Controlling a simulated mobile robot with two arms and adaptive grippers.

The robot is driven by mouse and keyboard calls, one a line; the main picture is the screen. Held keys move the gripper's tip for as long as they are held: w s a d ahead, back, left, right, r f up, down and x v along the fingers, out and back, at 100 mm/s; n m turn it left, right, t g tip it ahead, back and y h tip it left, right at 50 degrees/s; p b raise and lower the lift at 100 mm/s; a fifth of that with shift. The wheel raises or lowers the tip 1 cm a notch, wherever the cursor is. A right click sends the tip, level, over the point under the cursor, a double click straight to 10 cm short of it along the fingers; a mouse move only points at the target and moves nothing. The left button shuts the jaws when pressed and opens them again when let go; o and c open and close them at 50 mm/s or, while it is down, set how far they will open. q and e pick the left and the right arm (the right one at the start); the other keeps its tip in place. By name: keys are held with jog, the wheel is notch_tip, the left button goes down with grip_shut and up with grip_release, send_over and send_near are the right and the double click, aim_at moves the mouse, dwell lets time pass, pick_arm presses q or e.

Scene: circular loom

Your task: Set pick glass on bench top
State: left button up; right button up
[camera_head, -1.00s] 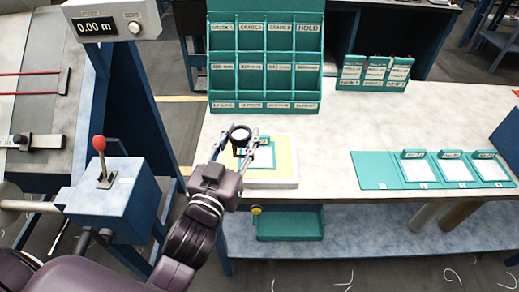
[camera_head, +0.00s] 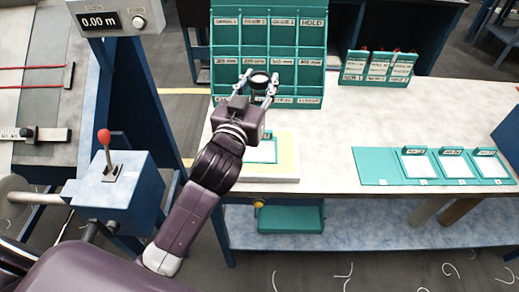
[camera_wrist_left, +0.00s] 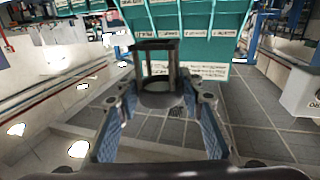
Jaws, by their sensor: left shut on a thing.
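In the left wrist view the pick glass (camera_wrist_left: 158,72) shows as an open dark frame with posts, between the tips of my left gripper (camera_wrist_left: 163,102). The bench top (camera_head: 400,118) is pale and lies below and to the right of the gripper. The pick glass appears raised above it. My right gripper is not in view.
The green pigeonhole rack (camera_head: 268,50) stands close behind the pick glass. A white and yellow pad (camera_head: 285,165) lies at the bench's front left. A green board with white cards (camera_head: 375,168) lies front right, and a green card holder (camera_head: 378,68) stands behind. The bench's middle is clear.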

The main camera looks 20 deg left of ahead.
pick_arm(q)
notch_tip(320, 180, down, 15)
jog(key=shift+b, duration=0.6)
jog(key=shift+f+b, duration=0.6)
jog(key=shift+f, duration=1.65)
jog(key=shift+f, duration=0.1)
jog(key=shift+f, duration=0.2)
jog(key=o, duration=1.2)
jog(key=shift+r, duration=0.1)
jog(key=shift+c, duration=0.2)
